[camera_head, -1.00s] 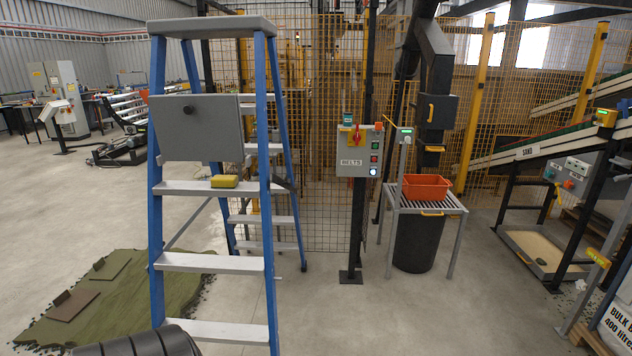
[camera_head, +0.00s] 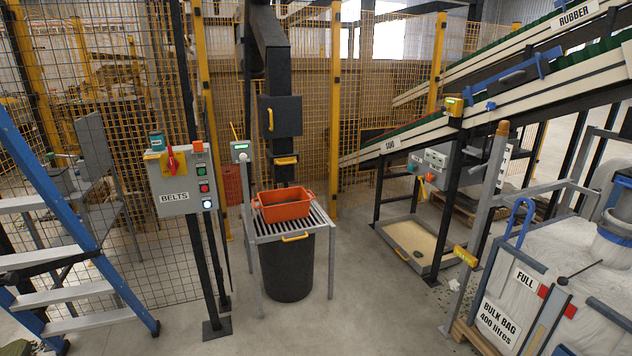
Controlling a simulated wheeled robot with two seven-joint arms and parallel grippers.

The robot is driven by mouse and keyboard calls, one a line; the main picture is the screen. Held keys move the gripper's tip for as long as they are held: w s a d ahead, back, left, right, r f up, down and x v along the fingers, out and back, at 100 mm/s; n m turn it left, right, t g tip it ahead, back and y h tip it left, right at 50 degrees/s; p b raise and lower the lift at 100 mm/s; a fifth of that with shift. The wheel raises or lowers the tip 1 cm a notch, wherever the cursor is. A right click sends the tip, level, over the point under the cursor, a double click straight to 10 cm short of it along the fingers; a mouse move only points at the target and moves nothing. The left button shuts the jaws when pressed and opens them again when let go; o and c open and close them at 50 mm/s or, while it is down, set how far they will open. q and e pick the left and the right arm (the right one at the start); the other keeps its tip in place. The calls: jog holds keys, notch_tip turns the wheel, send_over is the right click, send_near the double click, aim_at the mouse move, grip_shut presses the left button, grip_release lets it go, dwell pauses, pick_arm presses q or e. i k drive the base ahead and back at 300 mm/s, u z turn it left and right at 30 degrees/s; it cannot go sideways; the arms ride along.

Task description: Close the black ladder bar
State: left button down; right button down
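Part of the blue stepladder (camera_head: 62,213) with pale grey treads stands at the left edge of the head view, its upper part and far left side cut off. A black bar (camera_head: 48,267) runs across it between the treads and meets the blue rail. I cannot tell whether the bar is open or closed. Neither of my grippers is in view.
A BELTS control box (camera_head: 182,180) stands on a black post beside the ladder. An orange crate (camera_head: 284,206) sits on a slatted stand, with a black bin (camera_head: 288,266) below. Conveyors and a bulk bag (camera_head: 590,275) fill the right. Open floor lies in front.

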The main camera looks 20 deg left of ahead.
aim_at(11, 278)
jog(key=u, duration=0.35)
jog(key=i, duration=2.45)
jog(key=u, duration=1.55)
jog(key=i, duration=1.1)
jog(key=u, duration=1.25)
